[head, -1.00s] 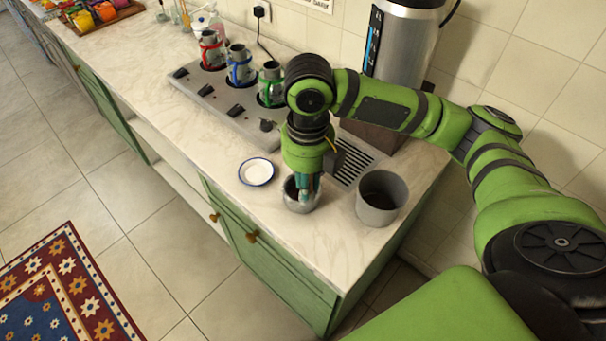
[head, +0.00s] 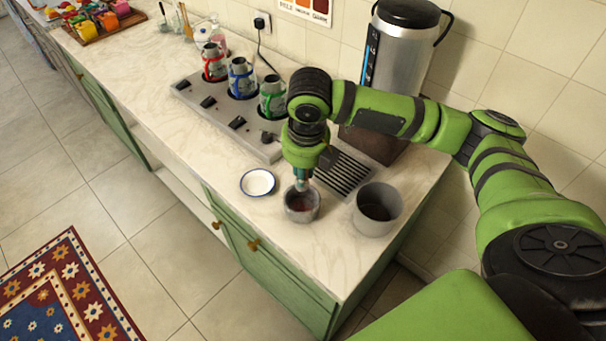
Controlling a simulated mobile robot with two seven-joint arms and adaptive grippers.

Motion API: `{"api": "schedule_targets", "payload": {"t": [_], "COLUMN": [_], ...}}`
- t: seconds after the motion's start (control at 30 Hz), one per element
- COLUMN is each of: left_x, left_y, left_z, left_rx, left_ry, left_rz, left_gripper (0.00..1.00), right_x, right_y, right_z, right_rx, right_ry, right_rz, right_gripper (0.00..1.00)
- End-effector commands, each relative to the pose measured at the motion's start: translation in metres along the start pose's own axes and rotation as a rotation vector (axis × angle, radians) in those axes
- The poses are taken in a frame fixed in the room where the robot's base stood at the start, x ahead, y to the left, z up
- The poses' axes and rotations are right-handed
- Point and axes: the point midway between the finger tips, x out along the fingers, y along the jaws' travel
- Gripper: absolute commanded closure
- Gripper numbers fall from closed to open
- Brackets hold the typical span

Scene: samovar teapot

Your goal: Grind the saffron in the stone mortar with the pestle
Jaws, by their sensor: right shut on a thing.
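The stone mortar (head: 302,207) is a small grey bowl near the front of the counter, with dark reddish saffron (head: 299,203) inside. My right gripper (head: 301,183) points down at the mortar's back rim, shut on the pestle. The pestle is mostly hidden by the gripper, and I cannot tell whether its tip touches the saffron. My left gripper is not in view.
A white, blue-rimmed saucer (head: 257,183) lies left of the mortar. A grey bin (head: 378,209) stands right of it. Behind are a drip grate (head: 345,176), a burner unit (head: 207,104) with several pots, and a tall steel urn (head: 398,50).

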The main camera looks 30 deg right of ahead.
Motion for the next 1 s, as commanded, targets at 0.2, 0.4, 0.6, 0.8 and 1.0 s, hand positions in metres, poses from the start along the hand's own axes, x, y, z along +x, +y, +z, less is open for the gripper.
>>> {"api": "schedule_targets", "payload": {"t": [0.2,0.4,0.6,0.8,1.0], "left_x": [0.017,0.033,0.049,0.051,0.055], "left_y": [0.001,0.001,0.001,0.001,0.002], "left_z": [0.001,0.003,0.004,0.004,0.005], "left_rx": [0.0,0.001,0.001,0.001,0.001], "left_ry": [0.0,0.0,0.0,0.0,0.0], "left_rz": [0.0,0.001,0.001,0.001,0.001], "left_gripper": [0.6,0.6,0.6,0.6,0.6], "right_x": [0.012,0.023,0.034,0.047,0.062], "right_y": [0.0,0.001,0.001,0.001,0.001], "right_z": [-0.002,-0.003,-0.005,-0.008,-0.01], "right_rx": [0.0,0.0,0.0,0.001,0.001], "right_ry": [-0.002,-0.003,-0.001,0.001,0.0], "right_rz": [0.0,0.001,0.001,0.0,0.0], "right_gripper": [1.0,1.0,1.0,1.0,1.0]}}
